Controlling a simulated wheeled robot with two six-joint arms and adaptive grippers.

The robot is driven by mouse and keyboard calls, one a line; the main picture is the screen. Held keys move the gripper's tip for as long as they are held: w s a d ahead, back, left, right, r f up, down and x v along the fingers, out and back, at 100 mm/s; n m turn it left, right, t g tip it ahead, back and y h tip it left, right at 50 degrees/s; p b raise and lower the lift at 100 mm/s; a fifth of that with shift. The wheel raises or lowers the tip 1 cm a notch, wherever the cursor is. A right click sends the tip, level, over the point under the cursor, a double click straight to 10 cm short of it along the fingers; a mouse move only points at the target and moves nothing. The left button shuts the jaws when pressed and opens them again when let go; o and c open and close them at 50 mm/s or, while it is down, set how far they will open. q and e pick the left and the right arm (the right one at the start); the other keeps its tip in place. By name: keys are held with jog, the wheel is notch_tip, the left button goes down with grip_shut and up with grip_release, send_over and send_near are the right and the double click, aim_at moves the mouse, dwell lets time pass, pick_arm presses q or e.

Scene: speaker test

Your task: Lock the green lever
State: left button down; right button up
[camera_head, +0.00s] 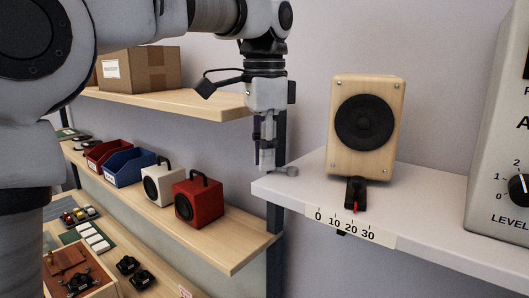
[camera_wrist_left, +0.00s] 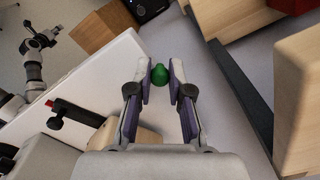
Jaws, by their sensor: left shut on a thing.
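The green lever's round green knob (camera_wrist_left: 160,75) sits between the fingertips of my left gripper (camera_wrist_left: 159,70) in the left wrist view. My left gripper (camera_head: 266,165) is shut on it. In the head view the gripper points down at the left end of the white shelf, and its fingers hide the knob. A small grey piece (camera_head: 288,171) shows just right of the fingertips at the shelf's edge. My right gripper (camera_wrist_left: 40,40) appears small at the upper left of the wrist view; its jaw state is unclear.
A wooden speaker (camera_head: 366,130) stands on the white shelf (camera_head: 420,215), behind a black slider (camera_head: 355,193) with a 0–30 scale. A large meter box (camera_head: 500,130) stands at right. Lower left shelves hold red and white speakers, bins and a cardboard box (camera_head: 140,70).

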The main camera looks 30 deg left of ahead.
aim_at(276, 185)
pick_arm(q)
jog(key=shift+f, duration=0.1)
jog(key=shift+s+f+n+b, duration=0.1)
jog(key=shift+f+n+b, duration=0.15)
jog(key=shift+b, duration=0.7)
jog(key=n+b, duration=0.2)
jog(key=s+d+n+b, duration=0.1)
jog(key=b, duration=0.2)
jog(key=shift+s+n, duration=0.1)
jog(key=shift+n, duration=0.25)
jog(key=shift+s+d+n+b, duration=0.1)
jog(key=shift+s+n+b, duration=0.05)
jog(key=shift+n+b, duration=0.25)
jog(key=n, duration=0.1)
jog(key=n+b, duration=0.1)
jog(key=shift+s+d+r+n, duration=0.1)
jog(key=shift+s+d+n, duration=0.25)
jog(key=shift+d+n, duration=0.05)
jog(key=shift+s+d+n+b, duration=0.15)
jog(key=shift+d+n+b, duration=0.2)
jog(key=shift+n+b, duration=0.4)
jog(key=shift+s+d+r+n, duration=0.1)
jog(key=shift+d+n, duration=0.3)
jog(key=shift+n, duration=0.8)
jog(key=shift+s+d+n, duration=0.1)
jog(key=shift+d+n, duration=0.3)
jog(key=shift+n, duration=0.75)
